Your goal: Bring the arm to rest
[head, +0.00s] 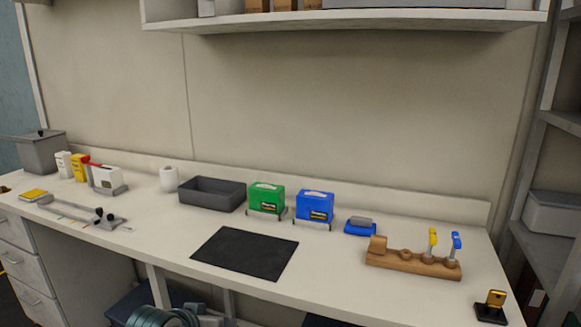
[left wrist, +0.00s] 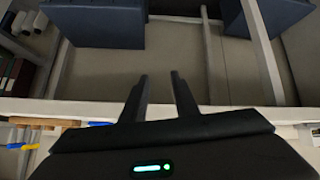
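My left gripper (left wrist: 158,76) shows in the left wrist view. Its two dark fingers are apart, with nothing between them. It is near the bench's front edge (left wrist: 225,113), with the space under the bench beyond the fingers. Neither gripper nor arm shows in the head view, where the bench (head: 345,262) stands clear of both. My right gripper is in no view.
On the bench are a black mat (head: 245,254), a grey bin (head: 212,194), a green box (head: 267,198), a blue box (head: 314,206) and a wooden rack (head: 412,262) with yellow- and blue-handled tools. A shelf (head: 345,20) hangs above.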

